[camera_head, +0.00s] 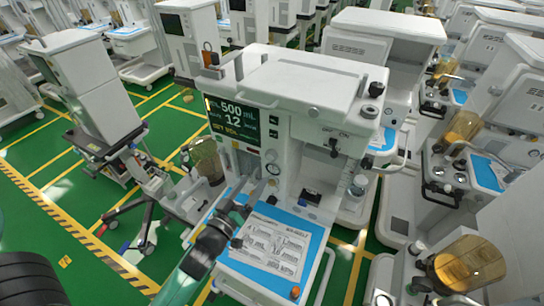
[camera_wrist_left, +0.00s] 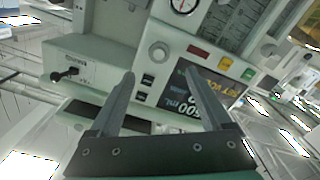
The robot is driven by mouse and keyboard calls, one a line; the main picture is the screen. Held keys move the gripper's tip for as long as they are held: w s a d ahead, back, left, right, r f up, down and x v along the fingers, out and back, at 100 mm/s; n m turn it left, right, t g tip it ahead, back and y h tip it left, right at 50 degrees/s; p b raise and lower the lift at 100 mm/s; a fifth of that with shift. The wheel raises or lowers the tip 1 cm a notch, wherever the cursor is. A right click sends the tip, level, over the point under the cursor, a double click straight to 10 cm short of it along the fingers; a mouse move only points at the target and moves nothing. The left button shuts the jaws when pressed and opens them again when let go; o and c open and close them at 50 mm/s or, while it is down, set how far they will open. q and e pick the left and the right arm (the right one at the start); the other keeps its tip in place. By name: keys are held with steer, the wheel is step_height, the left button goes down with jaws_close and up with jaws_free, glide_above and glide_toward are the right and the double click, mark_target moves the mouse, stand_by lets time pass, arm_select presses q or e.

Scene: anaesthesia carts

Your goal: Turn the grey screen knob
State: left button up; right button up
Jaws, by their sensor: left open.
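The grey screen knob (camera_wrist_left: 159,51) is a round dial on the cart's front panel, beside the lit screen (camera_wrist_left: 190,95). In the head view the knob (camera_head: 272,169) sits below the screen (camera_head: 238,121), which shows 500 and 12. My left gripper (camera_head: 248,188) is open and empty in front of the panel, just below and left of the knob. In the left wrist view its two fingers (camera_wrist_left: 160,74) point at the panel, with the knob just beyond the gap between the tips. They appear apart from the knob. My right gripper is not in view.
A blue work surface (camera_head: 322,238) with a printed sheet (camera_head: 270,245) lies below the arm. A small black lever (camera_wrist_left: 65,74) is left of the knob in the wrist view. Other carts crowd the right; green floor (camera_head: 60,165) is open left.

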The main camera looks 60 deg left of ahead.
mark_target(269, 158)
arm_select(q)
steer(key=p+x, duration=0.1)
steer(key=x, duration=1)
steer(key=shift+w+r, duration=0.1)
jaws_close()
